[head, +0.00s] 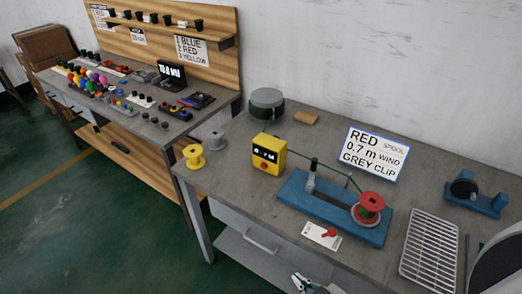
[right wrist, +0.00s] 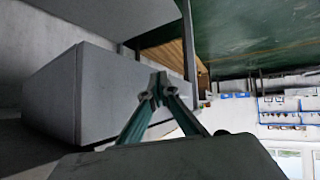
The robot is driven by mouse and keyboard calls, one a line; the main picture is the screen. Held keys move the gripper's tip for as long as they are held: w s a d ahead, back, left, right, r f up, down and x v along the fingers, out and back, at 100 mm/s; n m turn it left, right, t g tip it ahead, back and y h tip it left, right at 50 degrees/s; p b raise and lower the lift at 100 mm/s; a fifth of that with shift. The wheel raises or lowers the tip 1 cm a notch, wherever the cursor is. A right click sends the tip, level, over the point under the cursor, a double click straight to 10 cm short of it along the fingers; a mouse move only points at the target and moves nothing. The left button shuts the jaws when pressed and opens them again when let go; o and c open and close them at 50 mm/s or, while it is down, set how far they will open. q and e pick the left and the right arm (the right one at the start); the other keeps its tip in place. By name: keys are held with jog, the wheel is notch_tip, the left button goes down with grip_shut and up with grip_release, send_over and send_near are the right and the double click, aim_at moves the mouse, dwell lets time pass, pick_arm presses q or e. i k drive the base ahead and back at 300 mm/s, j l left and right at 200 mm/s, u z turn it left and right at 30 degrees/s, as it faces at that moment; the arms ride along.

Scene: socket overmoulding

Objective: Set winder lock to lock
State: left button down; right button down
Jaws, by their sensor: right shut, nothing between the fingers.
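The blue winder (head: 322,213) stands on the grey workbench with a red spool (head: 369,203) mounted at its right end. In front of it lies a small white plate with a red lever (head: 330,232), which looks like the winder lock; its markings are too small to read. My right gripper (head: 303,281) is at the bottom edge of the head view, below and in front of the plate, apart from it. In the right wrist view its fingers (right wrist: 160,88) meet at the tips, empty. The lever does not show there. My left gripper is not in view.
A yellow meter box (head: 268,155) stands left of the winder, and yellow and grey spools (head: 194,157) sit near the bench's left end. A wire rack (head: 430,248) lies to the right. A sign (head: 375,155) leans behind. The bench drawer (right wrist: 80,92) fills the wrist view's left.

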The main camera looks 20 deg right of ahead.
aim_at(332, 232)
jog(key=l+z, duration=0.2)
jog(key=z, duration=0.95)
